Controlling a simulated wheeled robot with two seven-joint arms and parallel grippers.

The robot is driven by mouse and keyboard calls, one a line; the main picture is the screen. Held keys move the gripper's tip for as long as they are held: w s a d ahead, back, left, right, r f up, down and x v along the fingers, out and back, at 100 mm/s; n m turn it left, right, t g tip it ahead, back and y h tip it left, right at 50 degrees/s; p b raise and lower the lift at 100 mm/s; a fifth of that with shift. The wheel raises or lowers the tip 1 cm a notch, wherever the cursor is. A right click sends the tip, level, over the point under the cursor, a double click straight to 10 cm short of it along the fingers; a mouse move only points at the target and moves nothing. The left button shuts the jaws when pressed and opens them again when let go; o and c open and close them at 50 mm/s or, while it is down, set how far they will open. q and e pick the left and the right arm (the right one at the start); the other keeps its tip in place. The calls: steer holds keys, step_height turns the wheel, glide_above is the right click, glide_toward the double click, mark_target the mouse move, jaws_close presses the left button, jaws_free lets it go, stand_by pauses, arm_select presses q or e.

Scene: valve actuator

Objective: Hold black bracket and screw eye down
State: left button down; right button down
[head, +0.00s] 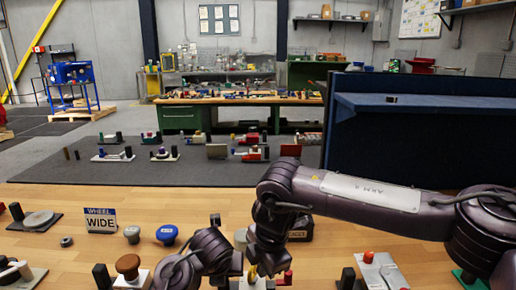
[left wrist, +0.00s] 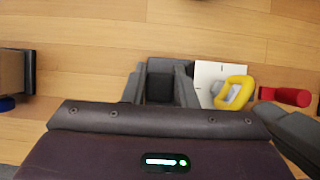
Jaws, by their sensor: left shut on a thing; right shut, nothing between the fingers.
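In the left wrist view, my left gripper (left wrist: 160,88) has its two fingers closed on the sides of the black bracket (left wrist: 159,87), which stands at the edge of a white plate (left wrist: 207,72). The yellow screw eye (left wrist: 235,93) is a ring over a grey part on that plate, right of the bracket. In the head view, my right gripper (head: 260,264) is shut and empty, pointing down close to the screw eye (head: 252,274). I cannot tell whether it touches the ring. My left gripper (head: 226,272) is partly hidden there by its own wrist, and the bracket is not clear.
A red cylinder (left wrist: 286,96) lies close right of the plate. On the wooden table (head: 60,255) are a blue knob (head: 167,235), a brown knob (head: 128,267), a "WHEEL WIDE" sign (head: 101,220) and a red-topped fixture (head: 368,258). A dark blue partition (head: 420,145) stands behind right.

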arm_select(q)
steer(key=shift+f, duration=0.1)
arm_select(e)
steer(key=shift+s+a, duration=0.2)
steer(key=shift+a, duration=0.1)
stand_by(0.4)
steer(key=shift+s+a, duration=0.15)
steer(key=shift+a, duration=0.1)
steer(key=shift+s+a, duration=0.1)
steer(key=shift+a, duration=0.2)
steer(key=shift+a, duration=0.15)
stand_by(0.3)
steer(key=shift+s, duration=0.15)
steer(key=w+v, duration=0.1)
steer(key=v, duration=0.4)
steer(key=shift+s+a+r, duration=0.15)
steer(key=shift+s+r, duration=0.1)
steer(key=shift+r, duration=0.3)
